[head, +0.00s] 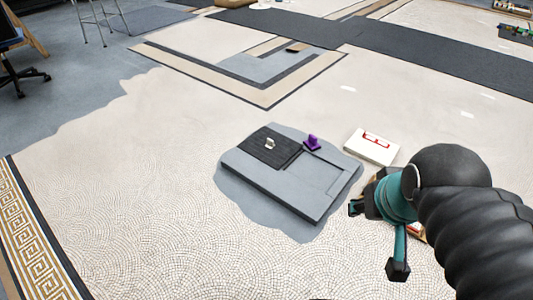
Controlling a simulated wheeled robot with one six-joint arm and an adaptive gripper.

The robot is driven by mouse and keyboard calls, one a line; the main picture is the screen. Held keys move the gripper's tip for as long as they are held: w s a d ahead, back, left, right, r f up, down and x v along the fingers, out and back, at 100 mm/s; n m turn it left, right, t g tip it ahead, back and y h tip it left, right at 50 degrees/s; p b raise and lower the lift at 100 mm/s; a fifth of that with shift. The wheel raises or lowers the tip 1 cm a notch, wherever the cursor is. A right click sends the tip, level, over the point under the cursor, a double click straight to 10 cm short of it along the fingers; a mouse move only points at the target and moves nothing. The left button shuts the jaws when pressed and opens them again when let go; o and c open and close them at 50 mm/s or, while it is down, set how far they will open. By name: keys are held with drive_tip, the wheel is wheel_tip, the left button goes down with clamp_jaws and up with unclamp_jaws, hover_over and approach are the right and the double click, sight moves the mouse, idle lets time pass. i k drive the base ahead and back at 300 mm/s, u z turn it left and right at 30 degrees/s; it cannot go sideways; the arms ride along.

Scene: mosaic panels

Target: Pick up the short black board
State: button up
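A short black board (258,151) lies flat on the left part of a grey slab (290,195) on the mosaic floor. A small white knob or handle (270,143) stands on the board. My gripper (377,238) is at the lower right, to the right of the slab and apart from the board. Its two fingers are spread, and nothing shows between them. My arm hides part of the floor at the right.
A purple piece (312,142) stands at the slab's back edge, right of the board. A white box with red marking (371,146) lies beyond the slab's right side. Another object lies partly hidden behind my gripper. Open floor lies left of the slab.

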sight(274, 149)
drive_tip(key=u, duration=0.8)
drive_tip(key=i, duration=0.75)
drive_tip(key=u, duration=1.2)
drive_tip(key=i, duration=1.4)
drive_tip(key=z, duration=0.45)
drive_tip(key=i, duration=1)
drive_tip(key=z, duration=1.5)
drive_tip(key=i, duration=0.35)
drive_tip(key=z, duration=0.25)
